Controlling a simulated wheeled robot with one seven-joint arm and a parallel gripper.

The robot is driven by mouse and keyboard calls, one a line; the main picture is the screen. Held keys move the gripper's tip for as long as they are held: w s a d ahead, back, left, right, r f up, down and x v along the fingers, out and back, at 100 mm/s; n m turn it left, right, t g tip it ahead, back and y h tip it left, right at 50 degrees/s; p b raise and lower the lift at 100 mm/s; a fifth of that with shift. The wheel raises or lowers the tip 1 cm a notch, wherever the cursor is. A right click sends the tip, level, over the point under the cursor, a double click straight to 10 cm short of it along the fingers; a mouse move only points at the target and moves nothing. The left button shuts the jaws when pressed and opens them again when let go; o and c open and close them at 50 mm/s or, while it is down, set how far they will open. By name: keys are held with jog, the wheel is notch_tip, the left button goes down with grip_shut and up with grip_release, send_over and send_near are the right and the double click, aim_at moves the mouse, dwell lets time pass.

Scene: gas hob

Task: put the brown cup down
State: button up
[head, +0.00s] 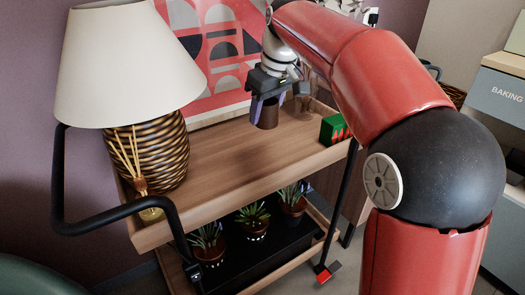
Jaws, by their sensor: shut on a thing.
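The brown cup (267,116) is small and dark brown, in the middle of the head view. My gripper (266,97) points down with its fingers around the cup and is shut on it. The cup is upright, over the back part of the wooden top shelf of a cart (230,157). I cannot tell whether its base touches the shelf or hangs just above it. The fingers and the gripper body hide the cup's upper part.
A lamp (130,60) with a striped base stands on the shelf's left, beside a reed diffuser (148,212). A green and red box (333,129) is at the right end. A red poster (215,45) leans behind. The shelf's middle front is clear. Potted plants (252,222) sit below.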

aim_at(275, 113)
notch_tip(275, 113, down, 10)
jog(key=shift+f+b, duration=0.2)
jog(key=shift+b, duration=0.55)
jog(key=shift+f, duration=0.2)
jog(key=o, duration=1)
jog(key=shift+r, duration=0.1)
jog(key=p+v, duration=0.1)
jog(key=v, duration=1)
jog(key=shift+r+p, duration=0.35)
jog(key=shift+s+d+r, duration=0.15)
jog(key=shift+r, duration=0.15)
